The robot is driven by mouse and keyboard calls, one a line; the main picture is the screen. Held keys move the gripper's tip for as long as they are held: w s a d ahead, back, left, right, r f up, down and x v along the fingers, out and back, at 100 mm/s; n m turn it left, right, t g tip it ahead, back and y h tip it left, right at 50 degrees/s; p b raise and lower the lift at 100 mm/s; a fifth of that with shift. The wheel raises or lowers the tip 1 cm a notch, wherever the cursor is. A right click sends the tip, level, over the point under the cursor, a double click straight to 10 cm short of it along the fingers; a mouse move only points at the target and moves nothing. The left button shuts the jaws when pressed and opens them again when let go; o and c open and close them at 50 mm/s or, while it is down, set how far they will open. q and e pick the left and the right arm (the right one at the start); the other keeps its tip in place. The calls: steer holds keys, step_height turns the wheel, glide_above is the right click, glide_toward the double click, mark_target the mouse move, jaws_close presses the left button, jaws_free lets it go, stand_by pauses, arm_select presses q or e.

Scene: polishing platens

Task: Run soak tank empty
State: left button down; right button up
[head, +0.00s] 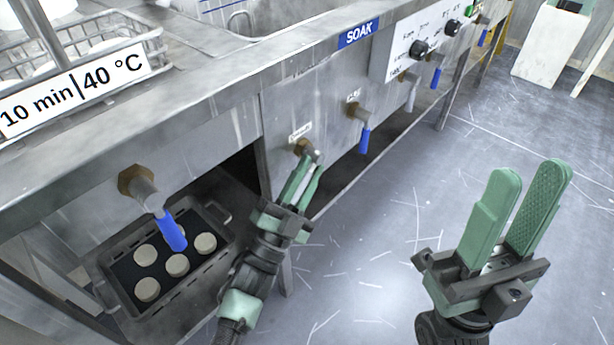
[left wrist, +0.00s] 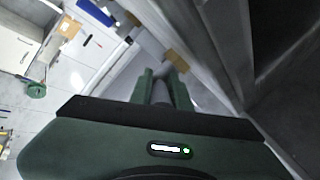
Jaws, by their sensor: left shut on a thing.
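The soak tank's basin (head: 262,14) is at the top, behind a steel front with a blue SOAK sign (head: 358,33). Below the sign, a valve with a brass fitting (head: 302,147) sticks out under a small label. My left gripper (head: 305,175) is shut on this valve's handle, and its fingers hide most of it. In the left wrist view the two green fingers (left wrist: 160,88) clasp a grey cylindrical part below the brass fitting (left wrist: 176,62). My right gripper (head: 530,190) is open and empty over the floor at the right. The water level in the basin cannot be seen.
Other valves with blue handles line the front, one at left (head: 172,232) and one just right (head: 364,140). A control panel with knobs (head: 405,45) is further right. A black tray (head: 128,262) with several round discs sits low at left.

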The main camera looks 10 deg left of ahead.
arm_select(q)
steer(key=shift+f, duration=0.2)
stand_by(0.5)
steer(key=c, duration=1.3)
jaws_free()
steer(key=shift+r, duration=0.1)
